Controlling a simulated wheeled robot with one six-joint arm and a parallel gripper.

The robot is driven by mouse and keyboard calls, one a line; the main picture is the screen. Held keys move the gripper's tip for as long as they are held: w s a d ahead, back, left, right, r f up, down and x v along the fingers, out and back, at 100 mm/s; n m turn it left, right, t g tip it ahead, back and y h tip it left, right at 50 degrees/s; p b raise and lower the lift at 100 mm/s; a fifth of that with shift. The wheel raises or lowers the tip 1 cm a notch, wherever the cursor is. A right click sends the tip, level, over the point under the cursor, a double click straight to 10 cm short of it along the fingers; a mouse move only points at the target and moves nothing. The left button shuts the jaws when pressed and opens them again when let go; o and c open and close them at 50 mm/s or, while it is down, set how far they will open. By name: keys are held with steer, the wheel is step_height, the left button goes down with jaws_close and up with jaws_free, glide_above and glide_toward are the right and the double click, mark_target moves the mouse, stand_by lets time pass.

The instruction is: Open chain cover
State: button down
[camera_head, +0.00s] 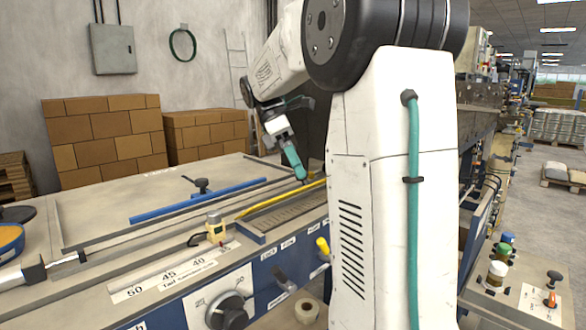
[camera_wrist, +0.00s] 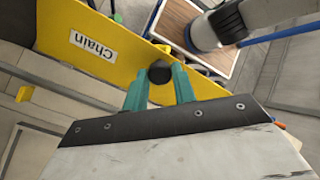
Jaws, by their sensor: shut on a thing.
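The chain cover is a yellow panel with a white "Chain" label; it fills the upper left of the wrist view (camera_wrist: 75,28). In the head view it shows as a thin yellow strip (camera_head: 262,198) along the machine top. A round black knob (camera_wrist: 160,72) sits at the cover's right end. My gripper has teal fingers (camera_wrist: 160,84), shut on the black knob from both sides. In the head view my gripper (camera_head: 300,176) reaches down to the far end of the yellow strip. My arm hides part of the machine there.
A blue bar (camera_head: 198,201) with a black knob lies on the machine top behind the cover. A small yellow-and-grey device (camera_head: 215,228) stands at the cover's near end. Stacked brown boxes (camera_head: 105,135) stand by the wall. A control box (camera_head: 525,290) stands at right.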

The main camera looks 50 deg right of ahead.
steer(key=shift+w+r, duration=0.1)
stand_by(0.4)
steer(key=c, duration=1.1)
jaws_free()
steer(key=shift+c, duration=0.2)
